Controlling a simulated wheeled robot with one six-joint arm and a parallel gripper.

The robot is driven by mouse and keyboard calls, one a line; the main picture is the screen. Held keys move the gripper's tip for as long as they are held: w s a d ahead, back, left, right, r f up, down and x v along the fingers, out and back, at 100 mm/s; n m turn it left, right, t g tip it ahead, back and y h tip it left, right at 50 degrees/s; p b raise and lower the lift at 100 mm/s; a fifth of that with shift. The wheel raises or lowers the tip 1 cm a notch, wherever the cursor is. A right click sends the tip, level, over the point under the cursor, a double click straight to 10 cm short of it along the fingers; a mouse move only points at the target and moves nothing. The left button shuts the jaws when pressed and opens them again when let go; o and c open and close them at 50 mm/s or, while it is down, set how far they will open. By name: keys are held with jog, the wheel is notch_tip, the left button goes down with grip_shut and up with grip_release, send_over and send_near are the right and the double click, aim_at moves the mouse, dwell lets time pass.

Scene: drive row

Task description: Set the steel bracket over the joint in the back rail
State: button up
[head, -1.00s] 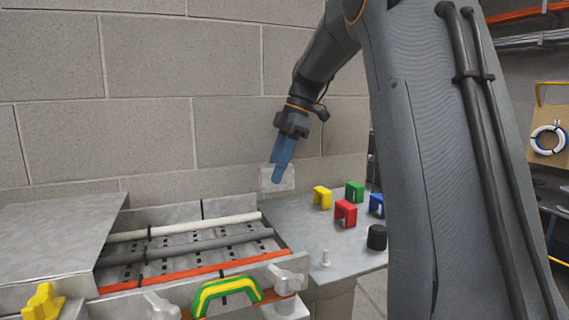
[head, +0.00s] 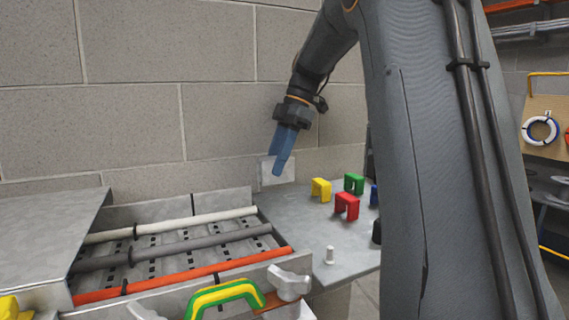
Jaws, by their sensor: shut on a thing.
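The steel bracket (head: 268,171) is a pale grey plate at my blue fingertips, in front of the block wall. My gripper (head: 279,161) is shut on it, and the fingers hide part of it. The bracket appears to be held up, to the right of the back rail's right end. The back rail (head: 225,199) is a grey strip behind the cable tray. Its joint (head: 192,203) shows as a dark upright line, left of my gripper. The bracket's underside and its exact height cannot be told.
White, dark grey and orange (head: 200,274) cables run along the tray. A green-yellow handle (head: 225,293) is in front.

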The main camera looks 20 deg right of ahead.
jog(key=b, duration=0.5)
send_over(190, 195)
jog(key=shift+d, duration=0.1)
jog(key=shift+f+b, duration=0.9)
jog(key=shift+f, duration=1.2)
jog(key=shift+f, duration=0.35)
jog(key=o, duration=1.2)
jog(key=shift+d, duration=0.1)
